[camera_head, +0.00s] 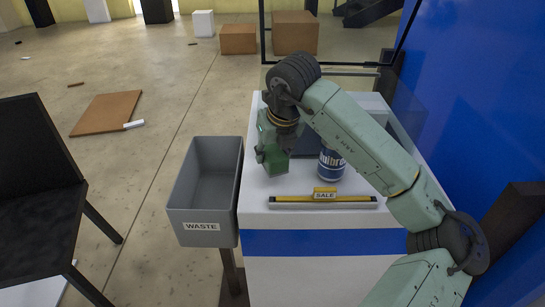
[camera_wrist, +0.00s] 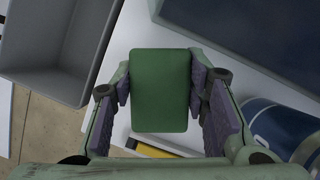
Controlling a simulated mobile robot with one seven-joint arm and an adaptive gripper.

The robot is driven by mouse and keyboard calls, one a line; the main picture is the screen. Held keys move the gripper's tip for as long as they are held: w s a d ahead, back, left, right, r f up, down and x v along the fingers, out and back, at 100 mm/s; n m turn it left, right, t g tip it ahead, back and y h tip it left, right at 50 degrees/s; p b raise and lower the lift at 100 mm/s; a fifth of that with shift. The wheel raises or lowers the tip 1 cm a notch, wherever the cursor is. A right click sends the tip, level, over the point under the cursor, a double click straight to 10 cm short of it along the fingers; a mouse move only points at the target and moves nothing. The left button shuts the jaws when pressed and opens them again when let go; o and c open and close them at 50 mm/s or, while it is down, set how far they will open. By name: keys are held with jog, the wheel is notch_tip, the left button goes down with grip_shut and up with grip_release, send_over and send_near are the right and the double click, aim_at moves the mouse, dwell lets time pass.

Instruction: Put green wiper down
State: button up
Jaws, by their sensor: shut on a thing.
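The green wiper (camera_wrist: 160,92) is a green block with rounded corners, held between the two fingers of my gripper (camera_wrist: 163,100) in the wrist view. In the head view my gripper (camera_head: 272,150) points down over the left part of the white counter (camera_head: 257,204), between the grey bin and the blue can. I cannot tell whether the wiper touches the counter.
A grey bin labelled WASTE (camera_head: 202,228) hangs at the counter's left side. A blue can (camera_head: 331,165) stands right of my gripper. A dark box (camera_wrist: 255,40) is behind. A blue wall (camera_head: 480,100) is right.

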jog(key=shift+f+p, duration=0.3)
jog(key=shift+f, duration=1.1)
jog(key=shift+f, duration=0.2)
jog(key=o, duration=1.1)
jog(key=shift+r, duration=0.1)
jog(key=shift+r, duration=0.2)
jog(key=b+v, duration=0.1)
jog(key=v, duration=1.1)
jog(key=shift+b, duration=0.35)
jog(key=shift+f, duration=0.15)
